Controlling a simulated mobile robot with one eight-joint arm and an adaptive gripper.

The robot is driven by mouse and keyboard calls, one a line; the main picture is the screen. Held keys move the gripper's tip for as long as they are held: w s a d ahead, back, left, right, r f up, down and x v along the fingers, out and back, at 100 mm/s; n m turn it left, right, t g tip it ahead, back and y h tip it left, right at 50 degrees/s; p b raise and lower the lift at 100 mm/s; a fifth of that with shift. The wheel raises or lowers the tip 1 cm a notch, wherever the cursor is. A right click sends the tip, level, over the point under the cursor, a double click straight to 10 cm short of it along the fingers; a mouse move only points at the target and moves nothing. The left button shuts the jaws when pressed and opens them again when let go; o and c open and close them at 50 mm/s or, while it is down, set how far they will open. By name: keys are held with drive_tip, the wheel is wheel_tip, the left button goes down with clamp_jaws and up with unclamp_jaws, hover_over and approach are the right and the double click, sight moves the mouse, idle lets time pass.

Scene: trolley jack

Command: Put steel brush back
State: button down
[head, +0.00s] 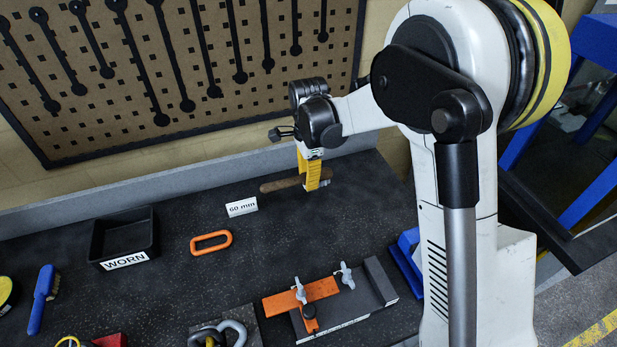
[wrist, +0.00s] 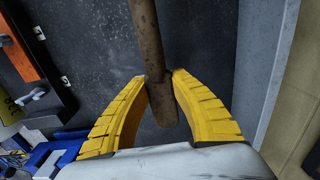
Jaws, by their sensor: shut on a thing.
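My gripper (head: 314,178) is shut on a brown, worn bar like a wooden handle (head: 282,185), close over the back of the dark bench. In the wrist view the yellow fingers (wrist: 160,82) close on both sides of this brown handle (wrist: 146,35), whose near end sticks out between them. I cannot tell whether it touches the bench. No bristles show on it, so I cannot confirm that it is the steel brush.
A black tray (head: 123,237) marked WORN, an orange link (head: 211,243) and a "60 mm" card (head: 242,207) are on the bench. A clamp fixture with an orange plate (head: 318,290) and shackles (head: 220,334) are in front. A pegboard (head: 140,60) stands behind.

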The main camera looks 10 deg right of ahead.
sight(308, 205)
drive_tip(key=shift+f+b, duration=2.55)
drive_tip(key=shift+f, duration=1.15)
drive_tip(key=shift+f+b, duration=0.35)
drive_tip(key=shift+f, duration=0.1)
drive_tip(key=c, duration=1.2)
unclamp_jaws()
drive_tip(key=shift+o, duration=0.2)
wheel_tip(308, 205, up, 12)
drive_tip(key=shift+d+r, duration=0.1)
